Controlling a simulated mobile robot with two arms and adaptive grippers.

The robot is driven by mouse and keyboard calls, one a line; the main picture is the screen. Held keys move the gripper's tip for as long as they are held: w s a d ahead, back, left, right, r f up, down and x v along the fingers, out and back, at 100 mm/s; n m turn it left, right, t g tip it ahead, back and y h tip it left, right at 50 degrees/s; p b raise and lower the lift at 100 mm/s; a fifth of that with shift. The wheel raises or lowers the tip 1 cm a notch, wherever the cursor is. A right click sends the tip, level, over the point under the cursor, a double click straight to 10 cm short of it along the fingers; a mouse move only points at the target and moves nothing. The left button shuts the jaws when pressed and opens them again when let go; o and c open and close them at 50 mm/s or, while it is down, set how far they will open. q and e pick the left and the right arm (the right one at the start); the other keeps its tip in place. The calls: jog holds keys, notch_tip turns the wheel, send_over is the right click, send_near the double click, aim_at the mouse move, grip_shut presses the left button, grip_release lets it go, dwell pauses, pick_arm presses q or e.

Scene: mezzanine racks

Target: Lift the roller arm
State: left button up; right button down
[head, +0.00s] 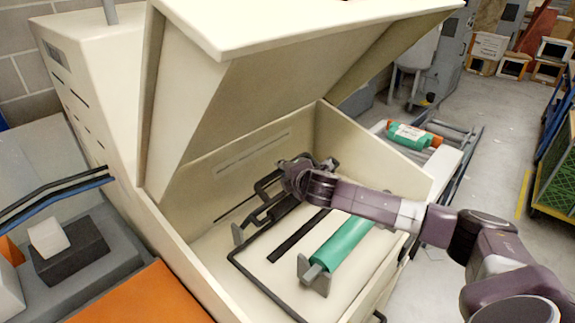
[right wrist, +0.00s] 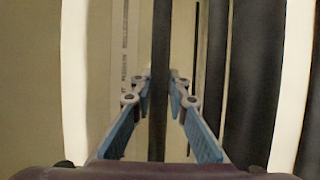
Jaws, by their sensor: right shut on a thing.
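The roller arm (head: 262,190) is a dark frame with a bar inside the open cream machine. My right gripper (head: 298,178) reaches in from the right and is at the upper end of this frame, under the raised lid. In the right wrist view its two blue-padded fingers (right wrist: 160,82) stand on either side of a dark upright bar (right wrist: 159,115) and are shut on it. My own wrist hides the exact grip in the head view. My left gripper is not in view.
The raised lid (head: 290,75) slants over the work space. A green roller (head: 343,243) lies in a grey bracket beside the frame. Another green roll (head: 408,136) rests outside at the right. Machine side walls (head: 385,165) bound the space. An orange surface (head: 145,298) lies at front left.

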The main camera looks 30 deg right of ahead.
jog(key=shift+d, duration=0.2)
jog(key=c, duration=1.8)
grip_release()
jog(key=shift+c, duration=0.2)
jog(key=shift+a, duration=0.1)
jog(key=v, duration=1.2)
